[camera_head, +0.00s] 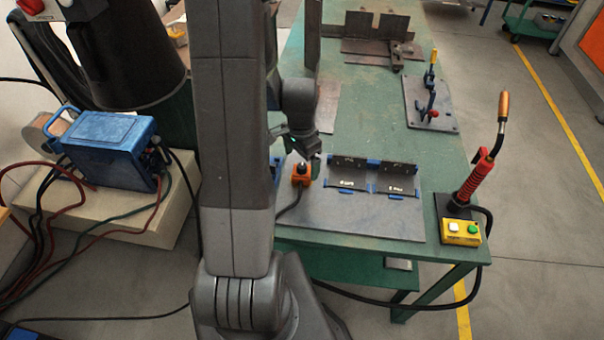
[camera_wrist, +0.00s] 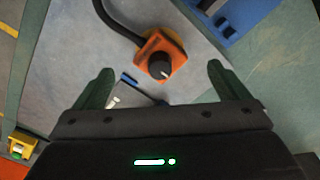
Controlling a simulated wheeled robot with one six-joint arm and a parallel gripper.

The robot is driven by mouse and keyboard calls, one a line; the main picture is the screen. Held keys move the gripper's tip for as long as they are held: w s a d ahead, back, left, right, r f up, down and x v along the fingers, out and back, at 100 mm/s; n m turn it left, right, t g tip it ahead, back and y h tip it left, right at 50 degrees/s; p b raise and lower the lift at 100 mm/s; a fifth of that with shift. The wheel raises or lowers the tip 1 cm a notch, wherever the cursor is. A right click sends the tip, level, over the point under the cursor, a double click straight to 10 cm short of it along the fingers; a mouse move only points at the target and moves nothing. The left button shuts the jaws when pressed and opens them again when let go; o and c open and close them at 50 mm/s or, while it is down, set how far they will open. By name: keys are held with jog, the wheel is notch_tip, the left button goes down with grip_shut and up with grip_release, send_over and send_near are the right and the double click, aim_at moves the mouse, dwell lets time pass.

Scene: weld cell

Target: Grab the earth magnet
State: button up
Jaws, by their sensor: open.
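The earth magnet is an orange block with a black round knob and a black cable. It sits on the grey plate on the green table, in the head view (camera_head: 301,174) and in the wrist view (camera_wrist: 161,57). My gripper (camera_wrist: 165,88) is open and empty in the wrist view. The magnet shows beyond the fingertips, roughly midway between them, and no finger touches it. In the head view my gripper (camera_head: 312,160) hangs just above and right of the magnet. My arm hides part of the table to the left.
Angled dark plates with blue clamps (camera_head: 372,176) stand right of the magnet. A welding torch (camera_head: 475,180) and a yellow button box (camera_head: 461,231) are at the table's right edge. A toggle clamp (camera_head: 432,105) stands farther back. The front of the grey plate (camera_head: 350,222) is clear.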

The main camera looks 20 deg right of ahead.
aim_at(302, 165)
jog(key=shift+d+f+p, duration=0.15)
jog(key=shift+f+p, duration=0.35)
jog(key=shift+f, duration=2.05)
jog(key=shift+c, duration=0.4)
jog(key=c, duration=1.4)
jog(key=shift+w, duration=0.1)
jog(key=shift+c, duration=0.4)
jog(key=shift+r, duration=0.15)
